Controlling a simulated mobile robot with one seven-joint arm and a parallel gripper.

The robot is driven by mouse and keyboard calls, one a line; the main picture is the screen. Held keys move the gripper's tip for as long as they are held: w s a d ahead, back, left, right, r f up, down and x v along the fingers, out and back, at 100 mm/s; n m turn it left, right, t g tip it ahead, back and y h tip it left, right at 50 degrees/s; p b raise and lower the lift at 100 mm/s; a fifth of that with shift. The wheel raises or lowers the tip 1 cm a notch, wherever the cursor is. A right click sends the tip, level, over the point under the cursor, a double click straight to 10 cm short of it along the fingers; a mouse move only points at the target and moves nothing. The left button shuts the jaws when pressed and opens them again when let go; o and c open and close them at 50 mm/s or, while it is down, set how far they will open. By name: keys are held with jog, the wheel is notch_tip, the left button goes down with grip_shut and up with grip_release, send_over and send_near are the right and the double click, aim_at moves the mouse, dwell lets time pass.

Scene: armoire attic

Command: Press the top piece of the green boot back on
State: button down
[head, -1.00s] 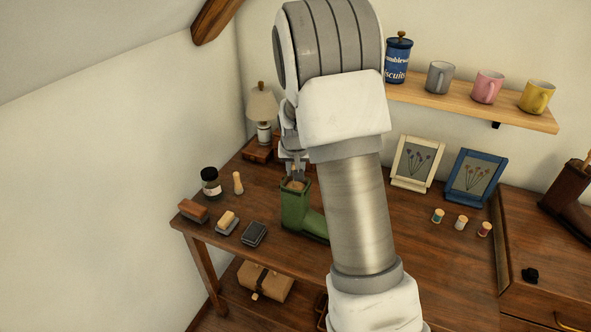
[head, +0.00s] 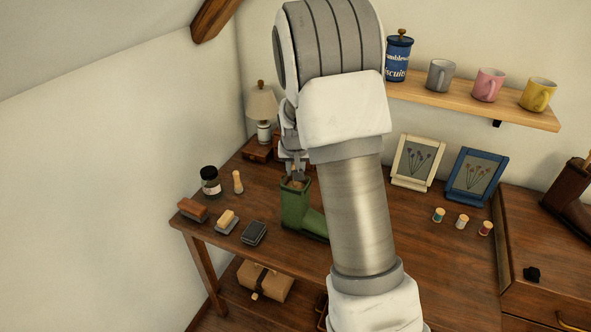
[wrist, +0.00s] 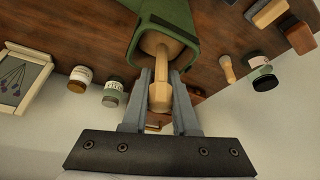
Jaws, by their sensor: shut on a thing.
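The green boot (head: 294,207) stands upright on the wooden table, its toe pointing right and partly hidden behind my arm. In the wrist view its open shaft (wrist: 186,22) is at the top middle. A pale wooden piece (wrist: 160,94) with a rounded knob sits in the boot's opening and sticks out of it. My gripper (wrist: 160,76) is shut on this wooden piece, one finger on each side. In the head view my gripper (head: 297,172) is right above the boot's top. How deep the wooden piece sits is hard to tell.
Picture frames (head: 416,163) and thread spools (head: 461,222) are to the right. A shelf (head: 470,103) with mugs hangs above.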

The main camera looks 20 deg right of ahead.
jog(key=shift+f, duration=0.1)
dwell(0.3)
jog(key=c, duration=0.6)
grip_release()
notch_tip(320, 180, up, 6)
jog(key=p, duration=0.3)
dwell(0.3)
dwell(0.4)
